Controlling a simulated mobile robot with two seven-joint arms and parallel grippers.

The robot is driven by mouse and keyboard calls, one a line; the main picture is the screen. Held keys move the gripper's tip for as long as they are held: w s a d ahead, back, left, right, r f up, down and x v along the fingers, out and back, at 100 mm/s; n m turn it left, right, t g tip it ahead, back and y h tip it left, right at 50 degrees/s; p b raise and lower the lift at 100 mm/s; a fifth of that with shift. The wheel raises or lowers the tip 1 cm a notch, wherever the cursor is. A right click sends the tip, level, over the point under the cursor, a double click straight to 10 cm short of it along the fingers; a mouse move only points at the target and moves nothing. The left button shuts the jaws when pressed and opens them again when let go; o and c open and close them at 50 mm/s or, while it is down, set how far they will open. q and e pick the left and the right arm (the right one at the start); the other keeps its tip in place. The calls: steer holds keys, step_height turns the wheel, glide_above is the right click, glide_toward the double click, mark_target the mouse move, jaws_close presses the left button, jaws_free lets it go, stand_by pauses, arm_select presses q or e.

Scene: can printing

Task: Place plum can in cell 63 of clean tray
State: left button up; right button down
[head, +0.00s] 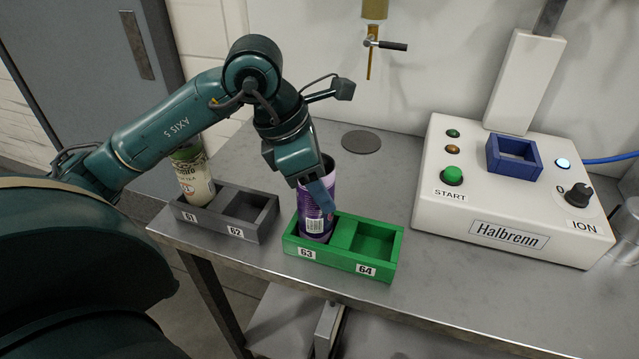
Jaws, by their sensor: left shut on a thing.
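The plum can (314,212) is purple with a white label. It stands upright in cell 63 of the green tray (352,263), whose front carries the labels 63 and 64. Cell 64 is empty. My left gripper (318,186) is shut on the upper part of the plum can from above. The can's base is hidden behind the tray's front wall, so I cannot tell if it touches the cell floor. My right gripper is not in view.
A grey tray (237,233) to the left holds a pale can (196,182) in cell 61; cell 62 is empty. A white machine (512,225) with a START button and a blue holder (513,158) stands on the right. A tap (372,42) is above the dark disc (361,142).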

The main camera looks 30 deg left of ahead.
arm_select(q)
steer(key=shift+f, duration=0.25)
steer(key=shift+f, duration=0.25)
steer(key=o, duration=1)
steer(key=shift+r, duration=0.1)
steer(key=v, duration=1.2)
steer(key=shift+p, duration=0.3)
steer(key=shift+s+r, duration=0.1)
steer(key=shift+r, duration=0.05)
